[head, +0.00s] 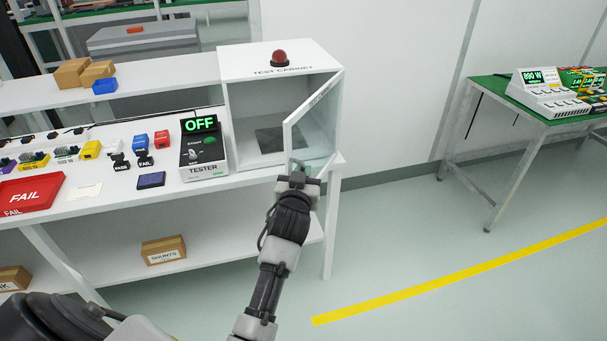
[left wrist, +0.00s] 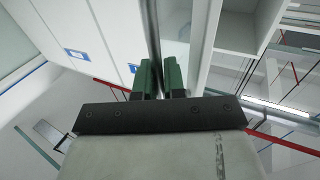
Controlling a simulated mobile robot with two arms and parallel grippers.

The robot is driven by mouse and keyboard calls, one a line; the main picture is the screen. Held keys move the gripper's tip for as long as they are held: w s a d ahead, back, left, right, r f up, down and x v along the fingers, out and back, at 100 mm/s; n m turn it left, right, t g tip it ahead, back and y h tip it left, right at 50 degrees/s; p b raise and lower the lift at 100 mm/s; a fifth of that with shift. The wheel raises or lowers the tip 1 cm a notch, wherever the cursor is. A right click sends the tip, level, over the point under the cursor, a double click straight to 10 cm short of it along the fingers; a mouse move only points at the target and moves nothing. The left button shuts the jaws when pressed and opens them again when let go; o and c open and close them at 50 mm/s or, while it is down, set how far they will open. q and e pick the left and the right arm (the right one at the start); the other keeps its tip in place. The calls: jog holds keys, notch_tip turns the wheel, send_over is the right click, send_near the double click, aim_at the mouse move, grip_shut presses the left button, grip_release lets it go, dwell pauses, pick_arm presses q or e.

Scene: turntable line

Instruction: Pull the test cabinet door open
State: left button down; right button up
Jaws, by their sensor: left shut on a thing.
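The white test cabinet (head: 278,60) stands at the right end of the white bench, with a red dome on top. Its framed, see-through door (head: 312,115) is swung partly open, and the interior with a dark plate (head: 278,140) shows. My left gripper (head: 298,168) is at the lower part of the door's free edge. In the left wrist view the green fingers (left wrist: 160,80) are shut on the door, along a narrow upright part (left wrist: 153,30). The exact grip is partly hidden by the gripper in the head view. My right gripper is not in view.
The tester (head: 203,158) reading OFF stands left of the cabinet. A red FAIL tray (head: 30,194) and small coloured parts lie further left. A SHUNTS box (head: 163,250) is on the lower shelf. The floor right of the bench is clear up to a green-topped table (head: 500,92).

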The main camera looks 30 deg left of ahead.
pick_arm(q)
jog(key=shift+r, duration=0.1)
jog(key=c, duration=1.5)
grip_release()
jog(key=shift+w, duration=0.1)
jog(key=b+v, duration=0.1)
jog(key=v, duration=0.6)
jog(key=shift+s, duration=0.25)
